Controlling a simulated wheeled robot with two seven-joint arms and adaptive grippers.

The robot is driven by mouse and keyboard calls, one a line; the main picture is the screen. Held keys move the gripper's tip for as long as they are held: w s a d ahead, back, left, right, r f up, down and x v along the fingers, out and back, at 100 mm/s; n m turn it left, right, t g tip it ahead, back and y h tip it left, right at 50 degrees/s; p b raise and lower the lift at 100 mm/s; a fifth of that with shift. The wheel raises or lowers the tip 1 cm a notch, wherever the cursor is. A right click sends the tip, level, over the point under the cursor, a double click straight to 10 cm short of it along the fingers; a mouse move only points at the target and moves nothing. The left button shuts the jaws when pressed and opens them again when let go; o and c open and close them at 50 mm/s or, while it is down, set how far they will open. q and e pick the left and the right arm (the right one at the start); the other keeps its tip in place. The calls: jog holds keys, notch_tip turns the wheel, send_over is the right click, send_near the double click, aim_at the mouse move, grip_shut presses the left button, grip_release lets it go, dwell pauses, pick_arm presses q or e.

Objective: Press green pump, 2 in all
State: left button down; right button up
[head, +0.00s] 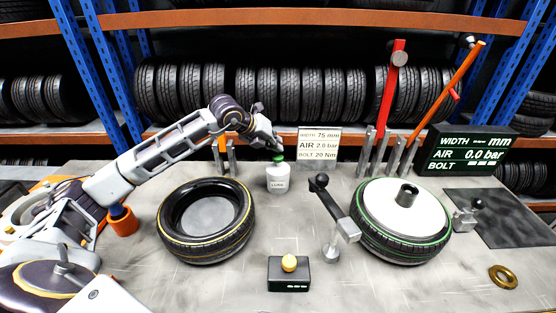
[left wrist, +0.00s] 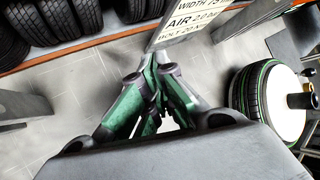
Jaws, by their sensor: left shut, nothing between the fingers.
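The green pump (head: 278,159) tops a white bottle (head: 278,180) marked LUBE, standing upright near the middle of the bench. My left gripper (head: 277,146) is shut and empty, pointing down just above the pump; whether it touches the pump I cannot tell. In the left wrist view the left gripper's fingers (left wrist: 150,105) are close together, and green shows on and between them. The bottle is hidden there. My right gripper is not in view.
A tyre (head: 206,256) lies left of the bottle. A green-striped tyre with a white disc (head: 403,207) lies right, beside a black-knobbed lever (head: 330,200). A yellow button box (head: 289,275) is in front. A sign (head: 319,142) stands behind, and a display (head: 472,149) at back right.

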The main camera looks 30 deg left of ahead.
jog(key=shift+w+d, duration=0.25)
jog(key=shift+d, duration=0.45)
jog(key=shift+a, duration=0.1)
pick_arm(q)
jog(key=shift+f, duration=0.1)
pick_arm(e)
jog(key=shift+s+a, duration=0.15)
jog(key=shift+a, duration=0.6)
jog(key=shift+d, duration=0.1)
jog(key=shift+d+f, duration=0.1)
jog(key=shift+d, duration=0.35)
pick_arm(q)
jog(key=shift+f, duration=0.15)
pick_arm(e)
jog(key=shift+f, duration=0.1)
